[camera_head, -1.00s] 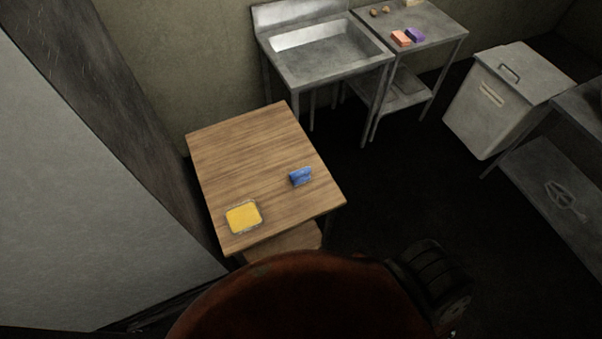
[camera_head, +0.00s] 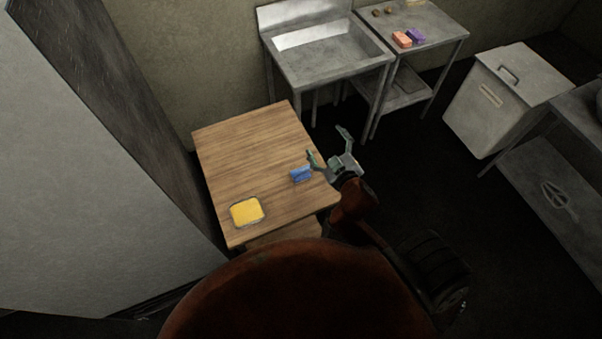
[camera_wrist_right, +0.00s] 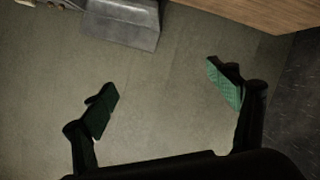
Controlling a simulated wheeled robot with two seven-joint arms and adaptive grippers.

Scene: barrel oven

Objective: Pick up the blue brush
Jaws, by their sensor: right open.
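The blue brush (camera_head: 300,174) stands on the wooden table (camera_head: 246,144) near its right edge in the head view. My right gripper (camera_head: 327,142) is open and empty, its two fingers spread. It is at the table's right edge, just to the right of the brush, and one finger appears close to it; I cannot tell whether they touch. In the right wrist view the open fingers (camera_wrist_right: 165,97) show with nothing between them, and the brush is not in that view. My left gripper is not in view.
A yellow-filled tray (camera_head: 247,212) lies at the table's near left. A metal sink (camera_head: 330,62) and a side table (camera_head: 436,30) with an orange block (camera_head: 402,39) and a purple block (camera_head: 416,36) stand behind. A lidded bin (camera_head: 500,95) stands at the right.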

